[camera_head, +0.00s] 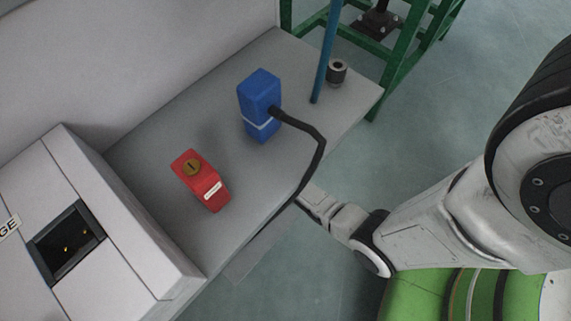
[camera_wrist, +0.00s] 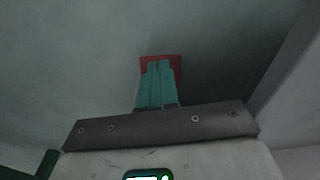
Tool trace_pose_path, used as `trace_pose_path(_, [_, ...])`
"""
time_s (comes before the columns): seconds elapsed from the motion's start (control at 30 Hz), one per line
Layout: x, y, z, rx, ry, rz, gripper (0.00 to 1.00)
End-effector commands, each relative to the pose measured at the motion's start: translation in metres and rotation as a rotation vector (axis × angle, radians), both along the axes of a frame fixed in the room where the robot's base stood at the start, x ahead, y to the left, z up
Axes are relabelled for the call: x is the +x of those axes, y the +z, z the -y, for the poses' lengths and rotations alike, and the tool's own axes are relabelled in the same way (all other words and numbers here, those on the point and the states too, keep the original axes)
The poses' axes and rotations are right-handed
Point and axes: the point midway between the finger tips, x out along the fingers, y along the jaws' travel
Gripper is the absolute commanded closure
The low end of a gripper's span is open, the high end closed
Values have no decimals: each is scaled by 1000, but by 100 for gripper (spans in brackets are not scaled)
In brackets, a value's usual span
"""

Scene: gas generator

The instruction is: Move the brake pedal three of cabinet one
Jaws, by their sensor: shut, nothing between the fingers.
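In the wrist view, my gripper (camera_wrist: 159,66) has two teal fingers side by side, shut and empty. A small red plate (camera_wrist: 175,58) shows right behind the fingertips; it may be a brake pedal, but no number can be read. I cannot tell whether the fingers touch it. The fingers hide its middle. In the head view, my arm reaches left and its end goes out of sight at the front edge of the grey cabinet top (camera_head: 185,225). The pedals are not visible there.
On the cabinet top stand a red block (camera_head: 211,190) with a brass knob and a blue box (camera_head: 260,95) with a black cable (camera_head: 321,150) looping over the front edge. A blue rod (camera_head: 325,55) and green frame (camera_head: 402,45) stand beyond. Open floor (camera_head: 425,125) lies right of the cabinet.

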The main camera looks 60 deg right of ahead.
Motion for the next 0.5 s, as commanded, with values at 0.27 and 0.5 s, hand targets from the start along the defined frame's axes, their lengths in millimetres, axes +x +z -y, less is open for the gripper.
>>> trace_pose_path(0.27, [-23,13,-4,1,0,-3,100])
trace_pose_path(0.5, [-30,10,-5,0,0,0,100])
